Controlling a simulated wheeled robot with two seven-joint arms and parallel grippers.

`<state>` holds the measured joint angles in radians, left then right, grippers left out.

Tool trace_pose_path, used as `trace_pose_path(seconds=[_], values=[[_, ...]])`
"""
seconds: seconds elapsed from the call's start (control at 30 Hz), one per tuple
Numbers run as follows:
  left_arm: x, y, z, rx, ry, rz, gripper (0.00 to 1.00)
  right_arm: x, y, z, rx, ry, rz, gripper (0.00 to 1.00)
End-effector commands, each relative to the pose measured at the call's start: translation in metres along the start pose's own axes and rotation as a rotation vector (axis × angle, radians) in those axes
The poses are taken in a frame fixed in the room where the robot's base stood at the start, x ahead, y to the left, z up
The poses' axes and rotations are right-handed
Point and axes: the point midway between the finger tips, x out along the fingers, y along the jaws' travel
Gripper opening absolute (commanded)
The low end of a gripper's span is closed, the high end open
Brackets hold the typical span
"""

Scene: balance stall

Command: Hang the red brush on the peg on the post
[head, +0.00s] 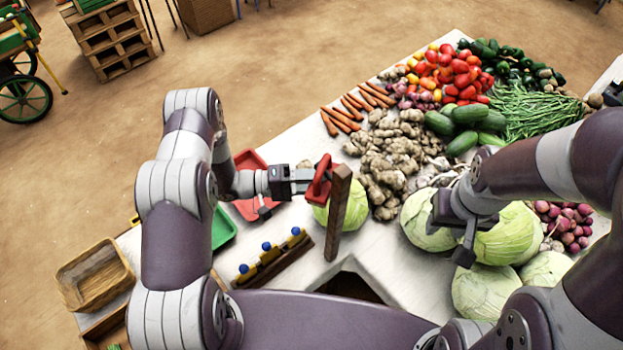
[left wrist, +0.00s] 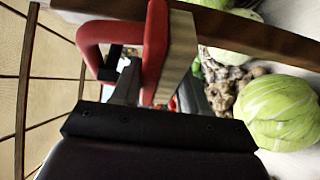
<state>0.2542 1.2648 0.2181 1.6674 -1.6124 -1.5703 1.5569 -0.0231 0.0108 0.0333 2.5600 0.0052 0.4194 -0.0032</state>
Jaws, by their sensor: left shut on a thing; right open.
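The red brush (head: 320,180) is held in my left gripper (head: 308,181), beside the upper part of the brown wooden post (head: 339,213). In the left wrist view the brush (left wrist: 154,50) shows a red loop handle and a pale bristle block, close to the post (left wrist: 250,32). I cannot tell whether the brush touches the post. The peg cannot be made out in either view. My right gripper (head: 462,232) is open and empty over the cabbages at the right.
Cabbages (head: 428,220), ginger (head: 390,160) and other vegetables cover the table's right and back. A red tray (head: 252,207), a green tray (head: 222,228) and a rack with blue-topped items (head: 270,262) lie left of the post. A wooden tray (head: 95,278) is at the left edge.

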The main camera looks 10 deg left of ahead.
Motion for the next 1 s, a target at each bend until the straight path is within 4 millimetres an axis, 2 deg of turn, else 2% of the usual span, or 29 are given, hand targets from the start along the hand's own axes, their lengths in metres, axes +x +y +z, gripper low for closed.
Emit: trace_pose_path(seconds=[0.07,0.1,0.2,0.53,0.67,0.77,1.0], values=[[0.002,-0.003,0.005,-0.011,-0.011,-0.003,0.00,0.000,0.000,0.000,0.000,0.000,0.000,0.43],[0.002,-0.003,0.005,-0.011,-0.011,-0.003,0.48,0.000,0.000,0.000,0.000,0.000,0.000,0.43],[0.002,-0.003,0.005,-0.010,-0.010,-0.003,0.74,0.000,0.000,0.000,0.000,0.000,0.000,0.43],[0.000,-0.001,0.002,-0.003,-0.005,0.000,0.74,0.001,0.000,0.000,0.000,0.000,0.000,0.43],[-0.010,-0.003,0.001,-0.001,-0.002,0.001,0.74,0.009,0.000,0.001,0.000,0.000,0.000,0.43],[-0.028,-0.006,0.001,-0.002,0.000,0.000,0.74,0.021,0.000,0.002,0.000,0.000,0.000,0.43],[-0.085,-0.009,0.002,-0.003,-0.002,-0.003,0.74,0.051,0.000,0.006,0.000,0.000,0.000,0.43]])
